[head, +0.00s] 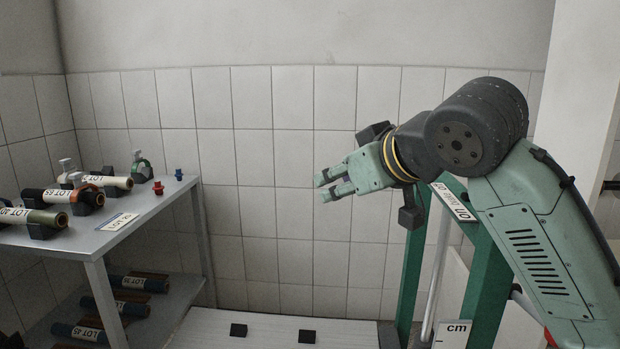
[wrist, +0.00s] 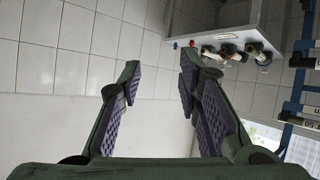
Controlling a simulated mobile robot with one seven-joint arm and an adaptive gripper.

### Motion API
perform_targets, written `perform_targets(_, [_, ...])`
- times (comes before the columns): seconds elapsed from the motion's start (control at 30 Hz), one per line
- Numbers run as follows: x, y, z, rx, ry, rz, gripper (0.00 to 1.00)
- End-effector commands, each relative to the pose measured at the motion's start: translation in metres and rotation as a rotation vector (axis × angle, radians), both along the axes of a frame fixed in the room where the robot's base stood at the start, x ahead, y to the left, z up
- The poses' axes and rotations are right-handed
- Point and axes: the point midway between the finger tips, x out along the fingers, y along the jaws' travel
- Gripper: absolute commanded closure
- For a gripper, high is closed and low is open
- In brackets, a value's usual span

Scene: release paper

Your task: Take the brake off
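My gripper (head: 325,186) is raised in front of the tiled wall, to the right of the grey shelf unit. Its two fingers are apart with nothing between them, and they also show open in the wrist view (wrist: 159,78). I cannot tell for certain which thing is the brake. On the shelf top, an orange-brown piece (head: 84,190) lies over the dark roll marked LOT 65 (head: 48,196). A green clamp-like piece (head: 142,164) stands on a dark block at the back. My gripper is well away from both.
The grey shelf top (head: 75,240) bears several rolls on dark cradles, small red (head: 158,187) and blue (head: 179,174) pieces and a LOT 25 label (head: 117,221). More rolls lie below. A green frame (head: 415,265) stands beside my arm. A pale board (head: 270,328) bears two dark blocks.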

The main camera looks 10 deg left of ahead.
Motion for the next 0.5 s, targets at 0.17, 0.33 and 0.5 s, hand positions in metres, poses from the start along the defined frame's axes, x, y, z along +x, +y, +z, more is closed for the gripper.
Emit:
perform_targets(0.17, [0.005, 0.028, 0.003, 0.04, -0.062, 0.059, 0.69])
perform_targets(0.33, [0.007, 0.041, 0.006, 0.061, -0.095, 0.086, 0.69])
perform_targets(0.5, [0.008, 0.045, 0.007, 0.067, -0.105, 0.092, 0.69])
